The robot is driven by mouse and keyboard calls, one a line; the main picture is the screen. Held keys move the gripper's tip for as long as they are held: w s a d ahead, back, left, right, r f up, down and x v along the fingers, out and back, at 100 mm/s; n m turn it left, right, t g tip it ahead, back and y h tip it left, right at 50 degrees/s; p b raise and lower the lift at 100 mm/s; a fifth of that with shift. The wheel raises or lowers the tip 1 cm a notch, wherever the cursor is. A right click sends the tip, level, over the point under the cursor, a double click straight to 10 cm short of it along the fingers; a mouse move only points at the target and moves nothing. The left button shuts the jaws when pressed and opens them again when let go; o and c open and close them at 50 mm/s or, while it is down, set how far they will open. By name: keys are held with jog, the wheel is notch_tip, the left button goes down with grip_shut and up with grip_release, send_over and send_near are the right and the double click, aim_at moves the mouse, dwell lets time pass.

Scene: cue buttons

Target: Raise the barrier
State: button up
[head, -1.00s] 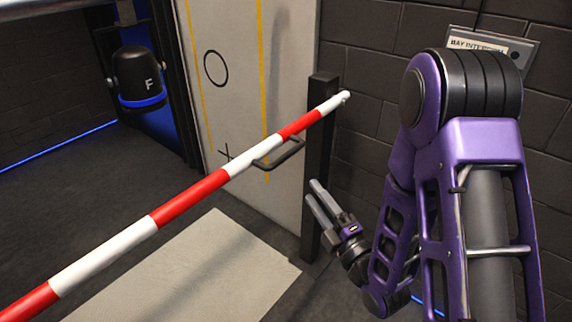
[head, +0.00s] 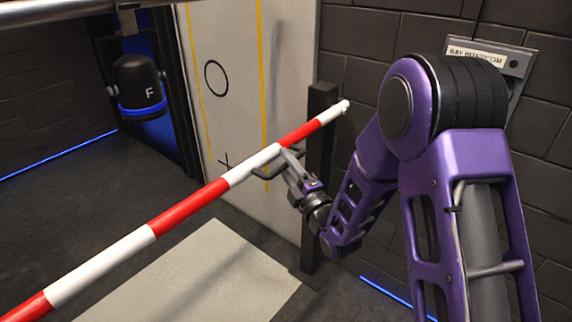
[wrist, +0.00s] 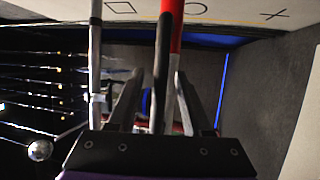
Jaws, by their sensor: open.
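The barrier (head: 190,213) is a red and white striped pole that slopes up from lower left to a dark post (head: 321,150) at the right. A dark grey loop handle (head: 259,173) sticks out from the pole near its upper end. My gripper (head: 287,160) is at this handle, just below the pole. In the wrist view my gripper (wrist: 159,78) is open, and a dark bar (wrist: 164,60), which looks like the handle, runs between its two fingers. The red part of the pole (wrist: 176,28) shows just beyond it. Whether the fingers touch the bar I cannot tell.
A pale panel (head: 232,110) with a circle, a cross and yellow lines stands behind the pole. A black hanging device marked F (head: 138,80) is at the left. A pale mat (head: 215,270) lies on the floor. A "BAY INTERCOM" plate (head: 480,53) is on the brick wall.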

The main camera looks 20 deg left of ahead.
grip_shut()
dwell(1.4)
